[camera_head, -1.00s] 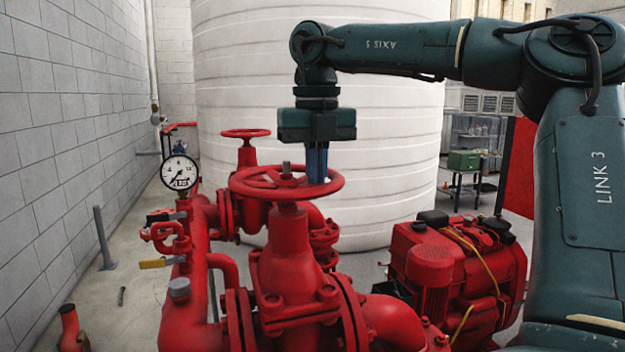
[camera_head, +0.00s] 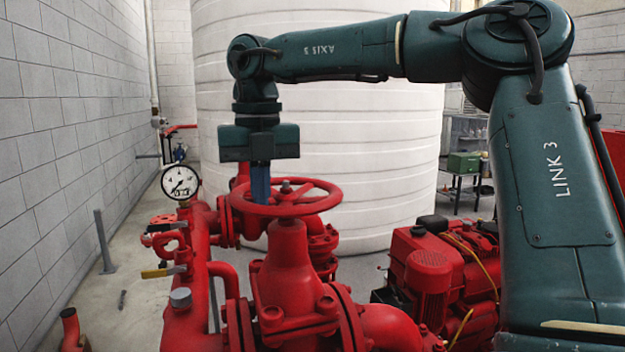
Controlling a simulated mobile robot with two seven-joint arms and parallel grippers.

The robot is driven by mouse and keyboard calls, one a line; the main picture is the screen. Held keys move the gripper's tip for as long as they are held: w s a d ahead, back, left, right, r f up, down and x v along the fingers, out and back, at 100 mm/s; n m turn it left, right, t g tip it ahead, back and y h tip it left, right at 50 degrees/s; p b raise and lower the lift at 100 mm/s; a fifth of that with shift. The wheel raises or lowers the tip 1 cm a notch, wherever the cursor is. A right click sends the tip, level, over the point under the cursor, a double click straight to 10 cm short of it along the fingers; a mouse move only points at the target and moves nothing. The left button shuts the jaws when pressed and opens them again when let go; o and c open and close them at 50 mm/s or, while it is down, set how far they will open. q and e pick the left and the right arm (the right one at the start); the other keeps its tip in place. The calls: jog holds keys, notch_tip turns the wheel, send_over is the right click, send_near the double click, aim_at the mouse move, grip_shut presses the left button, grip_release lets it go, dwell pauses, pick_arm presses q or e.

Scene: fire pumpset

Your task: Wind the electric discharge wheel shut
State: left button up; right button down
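A red handwheel (camera_head: 322,205) with spokes sits level on top of a large red valve (camera_head: 284,275), in the middle of the head view. I take it for the discharge wheel; no label shows. My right gripper (camera_head: 261,200) points straight down over its far left side. Its blue fingers reach down to the wheel, overlapping the inside of the far rim. The fingers look close together, but whether they grip the rim cannot be told. A grey stem end stands up at the hub. My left gripper is not in view.
A pressure gauge (camera_head: 181,182) and a small valve with a yellow lever (camera_head: 163,271) stand left of the wheel. A red engine (camera_head: 440,270) is at right. A white tank (camera_head: 390,150) stands behind; a block wall is at left.

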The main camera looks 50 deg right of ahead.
aim_at(296, 180)
jog(key=w+d, duration=0.3)
jog(key=w, duration=0.1)
jog(key=shift+w+d, duration=0.1)
jog(key=shift+d, duration=0.25)
jog(key=d, duration=0.2)
jog(key=shift+s+d, duration=0.2)
jog(key=shift+d, duration=0.2)
jog(key=shift+s+d+f, duration=0.1)
jog(key=shift+s+d, duration=1.15)
jog(key=shift+s+b, duration=0.25)
jog(key=shift+b, duration=0.05)
jog(key=shift+w, duration=0.1)
jog(key=shift+w+a+p, duration=0.15)
jog(key=shift+w+p, duration=0.15)
jog(key=shift+w, duration=0.1)
notch_tip(296, 180, up, 8)
